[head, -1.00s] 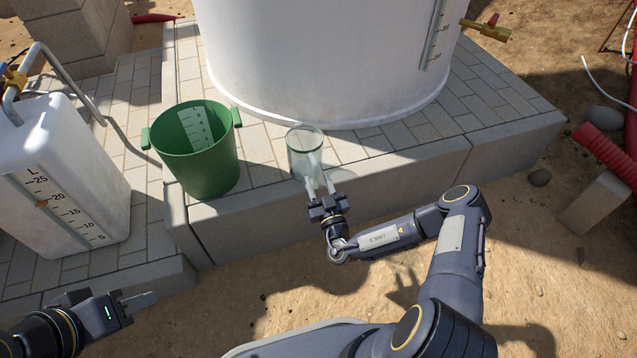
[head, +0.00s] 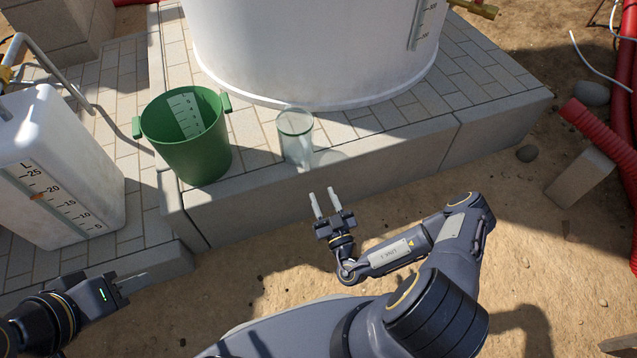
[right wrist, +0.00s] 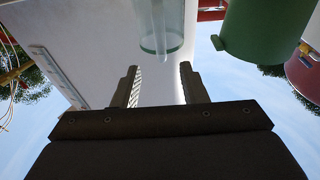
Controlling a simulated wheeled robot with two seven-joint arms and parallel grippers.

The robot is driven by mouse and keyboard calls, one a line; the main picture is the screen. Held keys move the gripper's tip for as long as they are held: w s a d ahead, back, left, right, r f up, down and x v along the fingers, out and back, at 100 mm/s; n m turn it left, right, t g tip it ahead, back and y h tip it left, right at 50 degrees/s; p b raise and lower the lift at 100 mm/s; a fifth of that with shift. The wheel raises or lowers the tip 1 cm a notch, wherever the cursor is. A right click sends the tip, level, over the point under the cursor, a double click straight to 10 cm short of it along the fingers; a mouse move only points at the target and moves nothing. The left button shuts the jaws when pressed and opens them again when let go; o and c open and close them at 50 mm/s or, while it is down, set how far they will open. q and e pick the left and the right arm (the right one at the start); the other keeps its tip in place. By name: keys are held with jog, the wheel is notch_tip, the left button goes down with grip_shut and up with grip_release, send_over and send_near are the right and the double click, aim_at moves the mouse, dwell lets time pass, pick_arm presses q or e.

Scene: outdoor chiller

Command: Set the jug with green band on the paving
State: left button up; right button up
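The jug (head: 296,138) is a clear, slightly greenish cylinder. It stands upright on the pale paving (head: 255,130), close to the front edge, between the green bucket and the white tank. The right wrist view shows part of the jug (right wrist: 162,28) with a green band near one end. My right gripper (head: 325,203) is open and empty, in front of the paving edge and apart from the jug; its two fingers also show in the right wrist view (right wrist: 158,85). My left gripper (head: 132,283) is at the lower left, away from the jug; its finger gap is unclear.
A green bucket (head: 190,145) stands left of the jug. The large white tank (head: 310,50) rises behind it. A white container with a scale (head: 55,170) is at the left. Bare sand (head: 525,235) lies in front; a red corrugated hose (head: 600,135) is at the right.

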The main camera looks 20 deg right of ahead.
jog(key=s+a+r+n+g+y, duration=0.1)
jog(key=a+r+n+g+y, duration=0.15)
jog(key=r+n+y, duration=0.8)
jog(key=s+a+r+n+g+y, duration=0.15)
jog(key=r+n+g+y, duration=0.4)
jog(key=n, duration=0.85)
jog(key=s+a+r+n+g+y, duration=0.1)
jog(key=s+a+r+n+g, duration=0.25)
jog(key=n, duration=0.55)
jog(key=s+r+n+g+y, duration=0.1)
jog(key=s+r+n+g, duration=0.25)
jog(key=n+g, duration=0.45)
jog(key=s+d+r+n+t+h, duration=0.2)
jog(key=s+n+h, duration=0.4)
jog(key=n, duration=0.8)
jog(key=s+d+r+n+t+h, duration=0.3)
jog(key=s+d+r+n+h, duration=0.2)
jog(key=n+h, duration=0.4)
jog(key=s+d+n, duration=0.1)
jog(key=d+n, duration=0.1)
jog(key=n, duration=0.3)
jog(key=shift+s+d, duration=0.25)
jog(key=shift+d, duration=0.05)
